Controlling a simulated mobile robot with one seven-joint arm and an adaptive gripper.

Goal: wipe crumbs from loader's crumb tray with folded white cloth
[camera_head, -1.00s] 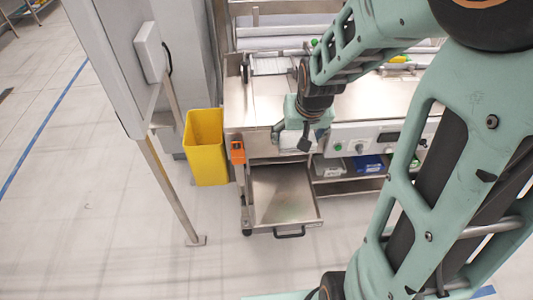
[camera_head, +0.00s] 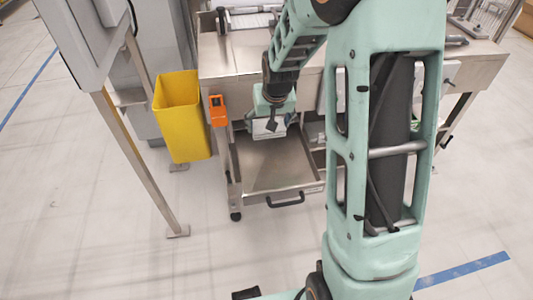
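The crumb tray (camera_head: 255,178) is a shallow metal drawer pulled out below the loader (camera_head: 230,62), with a dark handle at its front. Its visible floor looks mostly bare; crumbs are too small to make out. My gripper (camera_head: 270,134) points down over the back part of the tray. A white folded thing, seemingly the cloth (camera_head: 268,127), shows at the fingers. I cannot tell whether it touches the tray floor. The fingers are small and partly hidden, so their grip is unclear.
A yellow bin (camera_head: 182,120) stands left of the tray. An orange device (camera_head: 218,111) is on the loader's left front corner. A metal leg (camera_head: 140,165) of a grey cabinet stands farther left. The floor before the tray is clear.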

